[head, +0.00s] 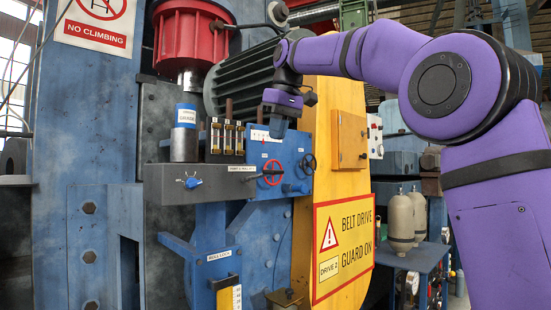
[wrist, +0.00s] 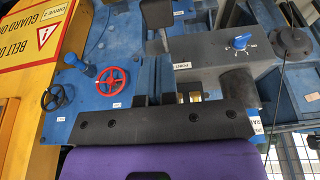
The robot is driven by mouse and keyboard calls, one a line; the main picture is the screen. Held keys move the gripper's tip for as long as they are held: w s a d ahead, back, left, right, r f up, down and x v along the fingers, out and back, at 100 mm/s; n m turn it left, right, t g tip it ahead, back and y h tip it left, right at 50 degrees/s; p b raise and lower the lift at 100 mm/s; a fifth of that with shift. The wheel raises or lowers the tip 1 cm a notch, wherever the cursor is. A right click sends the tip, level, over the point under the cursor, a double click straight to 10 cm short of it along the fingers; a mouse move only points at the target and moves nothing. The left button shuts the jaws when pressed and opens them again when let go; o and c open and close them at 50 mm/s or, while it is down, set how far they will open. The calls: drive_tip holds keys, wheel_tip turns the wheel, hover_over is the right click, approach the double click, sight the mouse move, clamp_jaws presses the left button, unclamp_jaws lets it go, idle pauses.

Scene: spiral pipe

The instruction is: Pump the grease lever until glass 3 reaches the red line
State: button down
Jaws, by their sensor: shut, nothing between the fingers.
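Several small brass-framed sight glasses (head: 228,137) stand in a row on the grey block, left of my gripper in the head view. Their numbers, fill levels and any red line are too small to read. A grease can (head: 184,132) with a blue and white label stands left of them. I cannot clearly pick out the grease lever; a dark upright paddle (wrist: 158,40) shows in the wrist view, but what it belongs to is unclear. My gripper (head: 279,128) is shut and empty, pointing down in front of the blue panel, right of the glasses.
A red handwheel (head: 272,172) and a black handwheel (head: 308,163) sit on the blue panel below my gripper. A blue knob (head: 192,182) is on the grey block (head: 225,187). The yellow belt guard (head: 345,205) stands close on the right.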

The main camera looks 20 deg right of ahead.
sight(258, 177)
drive_tip(key=x, duration=0.4)
drive_tip(key=s+x, duration=0.1)
drive_tip(key=x, duration=0.1)
drive_tip(key=shift+d+f, duration=0.15)
drive_tip(key=shift+f, duration=0.2)
drive_tip(key=shift+s+d+f+t, duration=0.1)
drive_tip(key=shift+f+t, duration=0.1)
drive_tip(key=shift+f, duration=0.15)
drive_tip(key=shift+s+f+t, duration=0.15)
drive_tip(key=shift+f+t, duration=0.05)
drive_tip(key=shift+f, duration=0.15)
wheel_tip(258, 177, down, 6)
drive_tip(key=t+y, duration=0.1)
drive_tip(key=shift+s+d+t, duration=0.15)
drive_tip(key=shift+s+t, duration=0.15)
drive_tip(key=shift+s, duration=0.05)
